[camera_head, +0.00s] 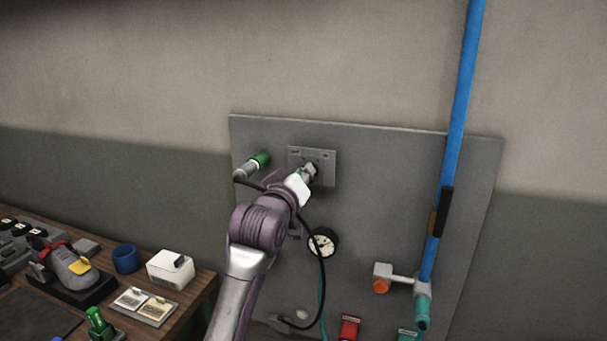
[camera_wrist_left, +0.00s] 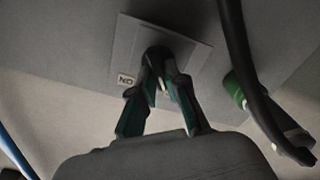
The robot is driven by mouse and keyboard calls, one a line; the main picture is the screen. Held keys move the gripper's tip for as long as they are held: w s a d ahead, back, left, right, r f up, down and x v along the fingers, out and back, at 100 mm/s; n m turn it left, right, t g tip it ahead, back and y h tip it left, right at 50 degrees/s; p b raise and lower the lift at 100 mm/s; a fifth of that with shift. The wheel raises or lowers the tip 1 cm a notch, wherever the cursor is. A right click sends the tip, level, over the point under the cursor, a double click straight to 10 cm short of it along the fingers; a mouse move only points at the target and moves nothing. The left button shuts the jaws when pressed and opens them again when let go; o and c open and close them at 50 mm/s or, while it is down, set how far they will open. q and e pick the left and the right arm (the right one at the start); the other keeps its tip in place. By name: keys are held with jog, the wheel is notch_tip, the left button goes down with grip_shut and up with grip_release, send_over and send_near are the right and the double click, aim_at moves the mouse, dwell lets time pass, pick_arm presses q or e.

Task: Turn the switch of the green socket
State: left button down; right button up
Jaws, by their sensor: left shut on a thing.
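A light grey switch plate (camera_head: 326,157) is fixed on the grey panel. It also shows in the left wrist view (camera_wrist_left: 126,45), with a small label (camera_wrist_left: 126,80) that reads upside down. A dark switch knob (camera_wrist_left: 157,53) sits at its middle. My left gripper (camera_head: 312,169) is at the plate, and in the wrist view its teal-lined fingers (camera_wrist_left: 158,75) are closed together on the knob. The fingers hide part of the knob, so its exact angle is unclear. The green socket (camera_head: 260,160) is on the panel left of the plate, and shows at right in the wrist view (camera_wrist_left: 233,88). My right gripper is not in view.
A black cable (camera_head: 321,275) hangs beside my left arm, near a round gauge (camera_head: 323,242). A blue pipe (camera_head: 459,110) runs up the panel's right side.

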pick_arm(q)
jog(key=c, duration=1.2)
grip_release()
jog(key=v, duration=1.2)
